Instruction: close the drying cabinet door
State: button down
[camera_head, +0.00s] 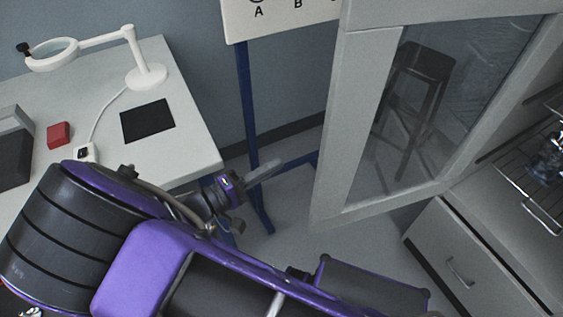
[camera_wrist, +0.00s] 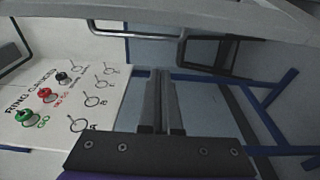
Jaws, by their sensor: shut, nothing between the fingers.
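The drying cabinet door (camera_head: 332,140) has a pale frame around a glass pane. It stands open at the right of the head view, swung out from the cabinet. My gripper (camera_head: 272,170) is to the left of the door's free edge, apart from it in that picture. In the wrist view, my gripper (camera_wrist: 162,75) has its two fingers together with nothing between them. A pale bar crosses the top of the wrist view; I cannot tell whether it is the door frame.
A wire rack (camera_head: 540,212) shows at the right, above a drawer unit (camera_head: 450,255). A dark stool (camera_head: 415,90) shows through the glass. A white table (camera_head: 185,130) with a magnifier lamp (camera_head: 145,75) is at left. A ring gauge board (camera_wrist: 60,90) is left in the wrist view.

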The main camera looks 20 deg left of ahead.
jog(key=w+d, duration=0.3)
jog(key=d, duration=0.4)
jog(key=shift+w+b, duration=0.3)
jog(key=shift+w, duration=0.1)
jog(key=shift+s, duration=0.15)
